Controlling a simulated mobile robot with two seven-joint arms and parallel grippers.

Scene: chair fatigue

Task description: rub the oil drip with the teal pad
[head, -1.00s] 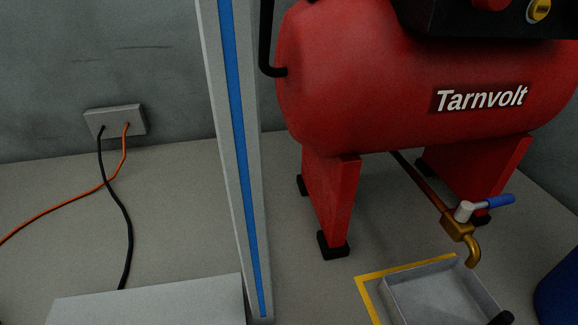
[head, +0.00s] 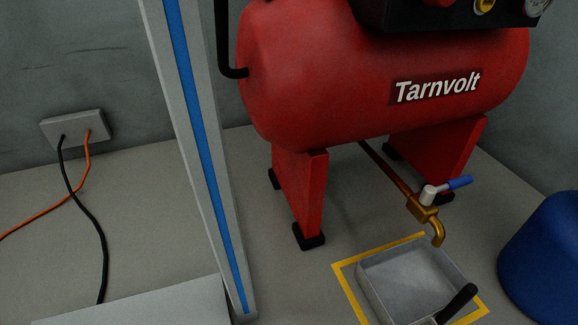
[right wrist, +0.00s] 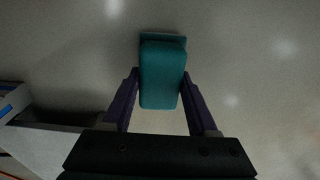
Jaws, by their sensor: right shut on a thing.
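The teal pad (right wrist: 162,75) is in the right wrist view, held between the two fingers of my right gripper (right wrist: 160,90). The gripper is shut on it, with plain grey floor behind the pad. No oil drip can be made out in either view. Neither gripper shows in the head view, and my left gripper is in no view.
A red Tarnvolt tank (head: 380,85) stands on red legs, with a brass drain valve (head: 428,212) and blue lever. Below is a grey tray (head: 410,275) with a black handle inside a yellow floor outline (head: 345,285). A blue drum (head: 545,250) is at right. Cables (head: 90,205) lie left.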

